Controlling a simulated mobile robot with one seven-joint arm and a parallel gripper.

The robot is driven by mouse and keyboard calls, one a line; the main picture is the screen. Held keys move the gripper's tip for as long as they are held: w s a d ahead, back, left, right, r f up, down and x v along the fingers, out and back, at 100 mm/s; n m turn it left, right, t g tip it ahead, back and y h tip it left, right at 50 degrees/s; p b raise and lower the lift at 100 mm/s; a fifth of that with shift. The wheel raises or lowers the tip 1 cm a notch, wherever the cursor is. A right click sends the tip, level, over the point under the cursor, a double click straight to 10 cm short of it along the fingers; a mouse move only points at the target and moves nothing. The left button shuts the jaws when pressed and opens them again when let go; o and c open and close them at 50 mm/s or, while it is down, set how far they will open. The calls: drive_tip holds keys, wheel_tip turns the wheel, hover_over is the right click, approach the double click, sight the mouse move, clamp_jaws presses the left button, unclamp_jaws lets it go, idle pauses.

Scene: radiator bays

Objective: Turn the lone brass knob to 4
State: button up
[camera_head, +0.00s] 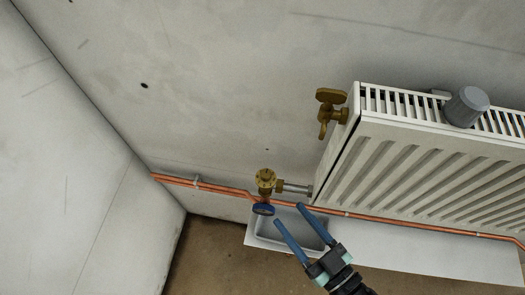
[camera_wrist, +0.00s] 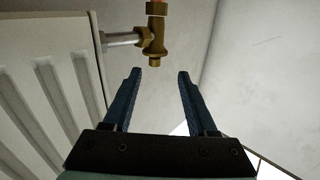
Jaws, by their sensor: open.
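A brass valve (camera_head: 265,181) with a round brass top sits on the copper pipe at the radiator's lower left, joined to it by a short silver pipe. It also shows in the wrist view (camera_wrist: 154,42), at the top, beyond the fingertips. A second brass fitting with a flat T-shaped handle (camera_head: 331,97) stands at the radiator's upper left corner. I cannot make out numbers on either, nor tell which is the lone knob. My gripper (camera_head: 287,213) is open and empty, below and right of the valve; its blue fingers (camera_wrist: 159,73) point towards it without touching.
A blue disc (camera_head: 262,209) is just below the valve. The copper pipe (camera_head: 400,220) runs along the wall. A grey tray (camera_head: 262,243) lies below. Wall left of the valve is bare.

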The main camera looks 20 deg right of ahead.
sight(264, 171)
drive_tip(key=w+h+p, duration=0.1)
drive_tip(key=w, duration=0.4)
drive_tip(key=w+a+m+h+p, duration=0.1)
drive_tip(key=w, duration=0.3)
drive_tip(key=w+r+p, duration=0.1)
drive_tip(key=w, duration=0.4)
drive_tip(key=shift+w+a+r+t+h, duration=0.1)
drive_tip(key=shift+w+a+t+h, duration=0.2)
drive_tip(key=shift+a+h, duration=0.1)
clamp_jaws()
